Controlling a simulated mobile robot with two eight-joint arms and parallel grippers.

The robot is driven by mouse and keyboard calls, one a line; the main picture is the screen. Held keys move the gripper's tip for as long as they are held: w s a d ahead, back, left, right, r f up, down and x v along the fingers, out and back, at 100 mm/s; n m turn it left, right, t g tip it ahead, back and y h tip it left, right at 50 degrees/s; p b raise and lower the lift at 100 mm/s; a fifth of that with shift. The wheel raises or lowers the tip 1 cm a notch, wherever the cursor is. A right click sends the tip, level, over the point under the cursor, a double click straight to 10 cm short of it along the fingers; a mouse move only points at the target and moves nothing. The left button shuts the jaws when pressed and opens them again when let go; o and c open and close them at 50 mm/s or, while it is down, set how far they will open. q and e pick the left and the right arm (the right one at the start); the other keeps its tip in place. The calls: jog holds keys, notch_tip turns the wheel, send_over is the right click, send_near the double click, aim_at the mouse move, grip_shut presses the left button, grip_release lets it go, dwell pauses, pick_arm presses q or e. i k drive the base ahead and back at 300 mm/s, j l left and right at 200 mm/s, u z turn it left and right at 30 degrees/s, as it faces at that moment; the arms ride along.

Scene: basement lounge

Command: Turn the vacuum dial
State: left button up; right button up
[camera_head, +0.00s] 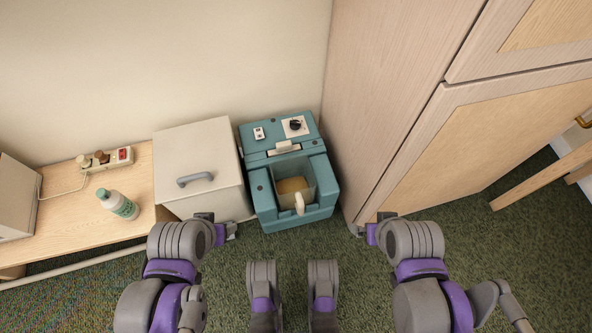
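The teal vacuum machine (257,181) stands on the green carpet against the wall, beside the wooden cabinet. Its black dial (295,125) sits on a white plate at the top right of the machine. A small white switch (259,133) is at the top left. My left gripper (232,230) is low in front of the machine's left side, apart from the dial. My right gripper (358,229) is near the cabinet's front bottom corner, to the right of the machine. Both grippers are small in view, and their finger opening is hard to make out.
A white box with a grey handle (222,160) stands just left of the machine. A low wooden table (75,215) holds a bottle (122,206) and a power strip (108,160). The tall wooden cabinet (395,90) closes off the right side. Open carpet lies in front.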

aim_at(295, 125)
jog(key=i+u, duration=0.15)
jog(key=u, duration=0.35)
jog(key=i+l+u, duration=0.1)
jog(key=u, duration=0.35)
jog(key=l+u, duration=0.25)
jog(key=u, duration=0.25)
jog(key=i, duration=0.05)
